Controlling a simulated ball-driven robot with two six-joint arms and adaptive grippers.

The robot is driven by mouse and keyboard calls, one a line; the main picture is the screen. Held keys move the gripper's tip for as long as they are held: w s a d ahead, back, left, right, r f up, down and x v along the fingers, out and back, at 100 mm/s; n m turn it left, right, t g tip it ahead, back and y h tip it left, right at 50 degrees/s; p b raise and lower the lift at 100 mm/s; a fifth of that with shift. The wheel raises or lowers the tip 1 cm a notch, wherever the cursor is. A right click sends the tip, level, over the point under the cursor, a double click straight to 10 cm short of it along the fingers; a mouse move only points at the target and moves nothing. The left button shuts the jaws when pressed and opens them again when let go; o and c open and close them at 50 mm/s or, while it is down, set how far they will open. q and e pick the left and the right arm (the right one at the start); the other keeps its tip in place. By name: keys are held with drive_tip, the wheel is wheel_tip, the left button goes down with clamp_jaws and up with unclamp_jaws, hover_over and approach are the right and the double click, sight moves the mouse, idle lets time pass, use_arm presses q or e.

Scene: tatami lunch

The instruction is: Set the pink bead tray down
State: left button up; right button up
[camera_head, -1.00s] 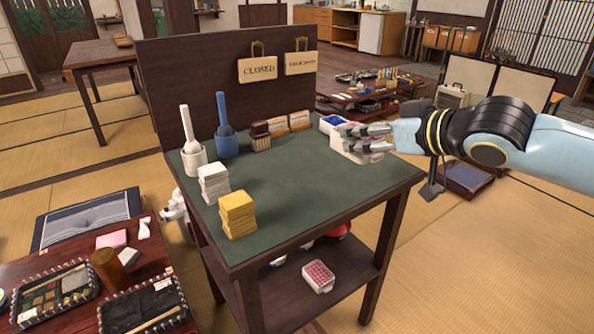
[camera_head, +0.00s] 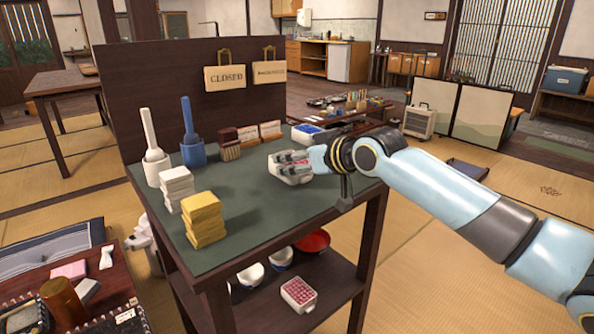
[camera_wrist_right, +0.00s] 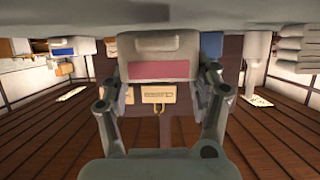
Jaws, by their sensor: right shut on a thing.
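My right gripper (camera_head: 308,164) is shut on a pale tray (camera_head: 290,175) at the right part of the green tabletop. In the right wrist view the held pink bead tray (camera_wrist_right: 162,69) shows a pink panel between the two fingers. It looks level and on or very close to the tabletop (camera_head: 255,210); I cannot tell whether it touches. The fingers hide part of it in the head view. My left gripper is not in view.
A blue tray (camera_head: 308,134) stands behind the held one. A white mortar (camera_head: 156,166), a blue mortar (camera_head: 193,152), a white stack (camera_head: 178,187) and a yellow stack (camera_head: 204,218) stand left. A pink-red bead box (camera_head: 298,293) sits on the lower shelf.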

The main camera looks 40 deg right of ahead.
drive_tip(key=shift+f, duration=0.75)
drive_tip(key=shift+f, duration=0.1)
drive_tip(key=o, duration=1.2)
drive_tip(key=shift+o, duration=0.2)
drive_tip(key=shift+s+r, duration=0.3)
drive_tip(key=shift+s, duration=0.05)
drive_tip(key=p+v, duration=0.4)
drive_tip(key=v, duration=0.6)
drive_tip(key=shift+r+p, duration=0.1)
drive_tip(key=shift+p, duration=0.2)
drive_tip(key=shift+s+r, duration=0.15)
drive_tip(key=shift+s, duration=0.45)
